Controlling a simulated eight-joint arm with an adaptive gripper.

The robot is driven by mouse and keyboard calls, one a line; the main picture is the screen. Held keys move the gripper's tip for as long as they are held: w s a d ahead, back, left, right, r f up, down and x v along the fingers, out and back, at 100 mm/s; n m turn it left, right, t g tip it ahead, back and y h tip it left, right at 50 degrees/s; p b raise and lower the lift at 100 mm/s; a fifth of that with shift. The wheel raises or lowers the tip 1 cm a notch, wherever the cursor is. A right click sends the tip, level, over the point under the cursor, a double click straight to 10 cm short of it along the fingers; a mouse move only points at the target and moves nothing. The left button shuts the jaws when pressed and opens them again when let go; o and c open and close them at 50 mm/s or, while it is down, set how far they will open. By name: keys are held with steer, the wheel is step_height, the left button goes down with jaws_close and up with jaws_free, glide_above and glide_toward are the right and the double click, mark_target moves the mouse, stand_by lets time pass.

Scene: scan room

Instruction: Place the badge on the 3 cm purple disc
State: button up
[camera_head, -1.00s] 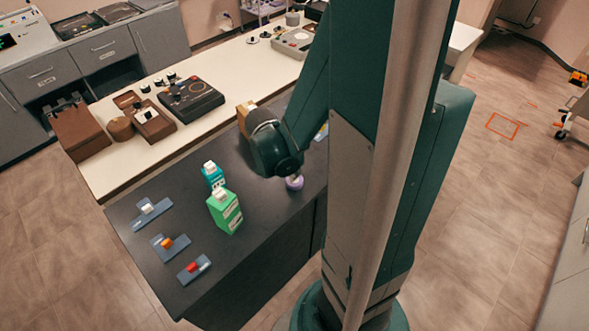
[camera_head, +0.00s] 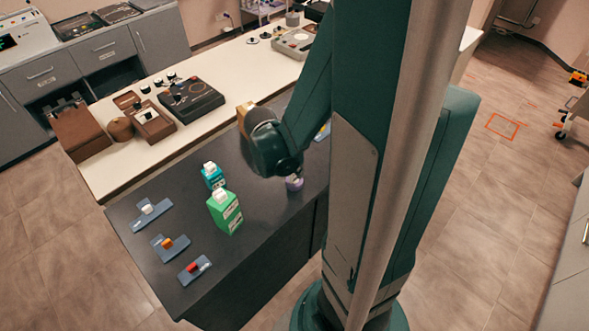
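A small purple object (camera_head: 294,183), which looks like the disc, is on the dark table (camera_head: 262,222), near its right edge. My arm's dark green wrist end hangs just above it in the picture and covers part of it. I cannot tell whether anything lies on the purple object. I cannot make out the badge. My gripper's fingers are hidden behind the wrist, so I cannot see whether they hold anything.
A green carton (camera_head: 224,210) and a teal carton (camera_head: 213,176) stand left of the wrist. Grey-blue holders (camera_head: 170,247) with coloured pieces lie at the table's left. A tan block (camera_head: 245,112) shows behind my arm. A white counter (camera_head: 215,75) carries devices.

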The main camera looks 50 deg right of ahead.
steer(key=p+v, duration=0.2)
steer(key=v, duration=0.9)
steer(key=shift+r+p, duration=0.2)
steer(key=shift+p, duration=0.1)
steer(key=shift+a, duration=0.15)
stand_by(0.4)
steer(key=a+r+n+t+y, duration=0.2)
steer(key=a+r+n+t, duration=0.1)
steer(key=a+r+n, duration=0.4)
steer(key=a+r+n+t+y, duration=0.2)
steer(key=a+r+n+t, duration=0.2)
steer(key=a+r+n, duration=0.3)
steer(key=a+n, duration=0.4)
steer(key=a, duration=0.3)
steer(key=shift+a+r, duration=0.2)
steer(key=shift+r, duration=0.2)
stand_by(0.8)
